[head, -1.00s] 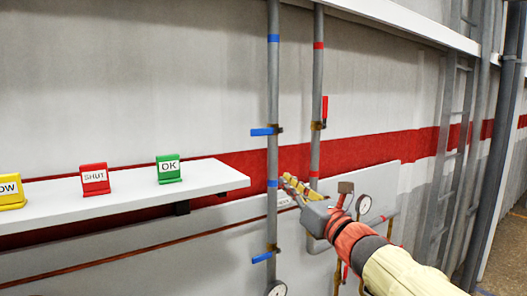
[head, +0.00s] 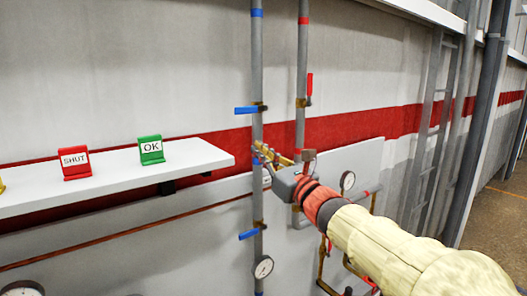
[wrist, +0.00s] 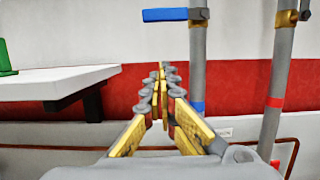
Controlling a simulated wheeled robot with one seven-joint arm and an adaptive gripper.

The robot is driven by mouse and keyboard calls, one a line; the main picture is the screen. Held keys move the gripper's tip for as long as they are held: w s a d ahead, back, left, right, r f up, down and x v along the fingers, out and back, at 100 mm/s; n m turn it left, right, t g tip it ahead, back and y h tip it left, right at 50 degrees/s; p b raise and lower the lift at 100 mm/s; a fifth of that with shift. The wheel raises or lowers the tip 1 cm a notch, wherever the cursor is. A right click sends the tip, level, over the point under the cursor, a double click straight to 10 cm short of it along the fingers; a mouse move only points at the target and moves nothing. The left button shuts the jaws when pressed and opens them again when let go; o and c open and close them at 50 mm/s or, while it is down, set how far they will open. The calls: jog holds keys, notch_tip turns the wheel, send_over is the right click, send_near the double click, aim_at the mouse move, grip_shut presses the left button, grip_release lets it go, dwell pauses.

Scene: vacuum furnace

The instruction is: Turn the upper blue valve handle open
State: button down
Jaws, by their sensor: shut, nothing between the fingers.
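The upper blue valve handle (head: 246,110) sticks out level to the left from a brass valve on the blue-banded pipe (head: 257,60). It also shows at the top of the wrist view (wrist: 165,15), beyond and above the fingers. My gripper (head: 262,152) is below the handle and apart from it, close to the pipe in the head view. In the wrist view my gripper (wrist: 160,75) has its yellow-and-grey fingers together and empty, pointing at the wall left of the pipe. A lower blue handle (head: 248,234) sits on the same pipe, tilted slightly.
A red-banded pipe (head: 303,60) with an upright red handle (head: 309,84) stands to the right. A white shelf (head: 205,158) holding a red SHUT sign (head: 75,163) and a green OK sign (head: 151,150) juts out at left. Gauges (head: 263,267) sit low.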

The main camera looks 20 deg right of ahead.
aim_at(252, 110)
jog(key=w+a+r+p, duration=0.1)
jog(key=w+r+p, duration=0.2)
jog(key=w+r, duration=0.2)
jog(key=shift+w+a+r, duration=0.2)
jog(key=shift+a, duration=0.2)
dwell(0.4)
jog(key=shift+s+a+r+m, duration=0.15)
jog(key=shift+r+m, duration=0.1)
jog(key=shift+m, duration=0.25)
